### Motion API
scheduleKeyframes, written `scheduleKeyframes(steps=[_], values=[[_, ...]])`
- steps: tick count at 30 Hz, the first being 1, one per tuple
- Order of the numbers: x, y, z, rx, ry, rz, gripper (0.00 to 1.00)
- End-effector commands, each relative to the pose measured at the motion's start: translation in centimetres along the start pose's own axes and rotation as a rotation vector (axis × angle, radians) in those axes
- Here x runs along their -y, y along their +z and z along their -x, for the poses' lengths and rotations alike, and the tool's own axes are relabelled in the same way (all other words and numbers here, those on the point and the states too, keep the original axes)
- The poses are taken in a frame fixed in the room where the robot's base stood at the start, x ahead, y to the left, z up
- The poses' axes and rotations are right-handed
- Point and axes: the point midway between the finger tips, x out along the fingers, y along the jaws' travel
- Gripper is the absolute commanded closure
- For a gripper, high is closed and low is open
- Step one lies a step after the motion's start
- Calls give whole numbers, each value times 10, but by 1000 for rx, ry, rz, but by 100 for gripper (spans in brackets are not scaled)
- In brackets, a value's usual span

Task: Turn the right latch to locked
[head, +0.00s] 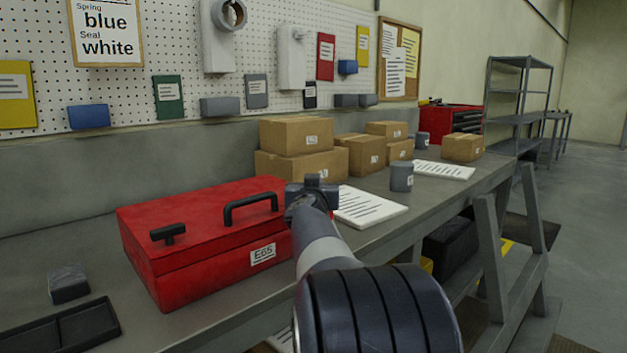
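A red toolbox (185,275) with a white E65 label sits on the grey workbench. A black arched handle (250,208) stands on its lid. The left latch (168,234), a black T-shaped knob, is on the lid's left side. My gripper (312,188) is at the toolbox's right end, and my arm reaches to it from the lower right. My gripper and wrist cover that end, and I cannot make out the right latch or its position. The fingers are seen from behind, so I cannot tell their opening or whether they touch anything.
A white paper (368,207) and a grey cup (401,177) lie right of the toolbox. Cardboard boxes (300,165) stand behind. A dark tray (65,328) and a small grey block (68,284) are at the left front. A pegboard (185,55) backs the bench.

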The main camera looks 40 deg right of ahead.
Motion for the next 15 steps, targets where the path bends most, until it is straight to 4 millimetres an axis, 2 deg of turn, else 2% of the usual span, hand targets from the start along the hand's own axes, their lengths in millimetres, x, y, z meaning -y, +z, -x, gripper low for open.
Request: scheduleKeyframes(steps=[9,10,15], values=[[0,0,0,0,0,0,100],[0,0,0,0,0,0,84],[0,0,0,0,0,0,70]])
